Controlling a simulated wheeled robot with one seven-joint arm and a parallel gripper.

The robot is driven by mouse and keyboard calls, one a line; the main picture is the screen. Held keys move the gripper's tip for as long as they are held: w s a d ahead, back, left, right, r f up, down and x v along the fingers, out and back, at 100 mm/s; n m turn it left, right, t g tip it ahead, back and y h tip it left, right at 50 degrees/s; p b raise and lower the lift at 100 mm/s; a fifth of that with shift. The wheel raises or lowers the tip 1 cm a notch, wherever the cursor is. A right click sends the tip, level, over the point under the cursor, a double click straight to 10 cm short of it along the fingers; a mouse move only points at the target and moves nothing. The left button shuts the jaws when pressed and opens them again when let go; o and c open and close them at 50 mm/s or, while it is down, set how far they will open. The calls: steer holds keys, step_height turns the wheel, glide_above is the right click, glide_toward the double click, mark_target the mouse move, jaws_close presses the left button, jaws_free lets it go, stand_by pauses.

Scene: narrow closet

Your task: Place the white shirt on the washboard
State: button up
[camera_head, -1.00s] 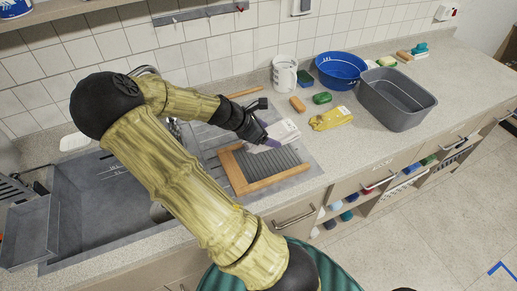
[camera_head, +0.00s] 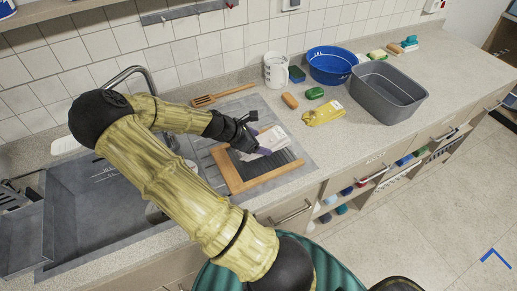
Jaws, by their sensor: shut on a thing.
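The white shirt (camera_head: 271,139) is a small folded white bundle over the far part of the washboard. The washboard (camera_head: 233,176) has a wooden frame and a dark ribbed panel, and lies on the drainboard right of the sink. My gripper (camera_head: 258,149) is shut on the white shirt at its left side, at the upper part of the board. I cannot tell whether the shirt touches the panel or is held just above it. My fingers partly hide the board's far end.
The sink (camera_head: 100,215) lies to the left, with a tap behind it. A wooden spatula (camera_head: 222,95) lies behind the board. A yellow bag (camera_head: 322,113), soaps, a white jug (camera_head: 277,70), a blue basin (camera_head: 332,64) and a grey tub (camera_head: 388,92) stand to the right.

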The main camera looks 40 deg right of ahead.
steer(key=shift+f, duration=2.1)
steer(key=o, duration=1.2)
steer(key=shift+f, duration=0.1)
steer(key=shift+c, duration=0.2)
steer(key=b+v, duration=0.1)
steer(key=v, duration=1.1)
steer(key=shift+s, duration=0.1)
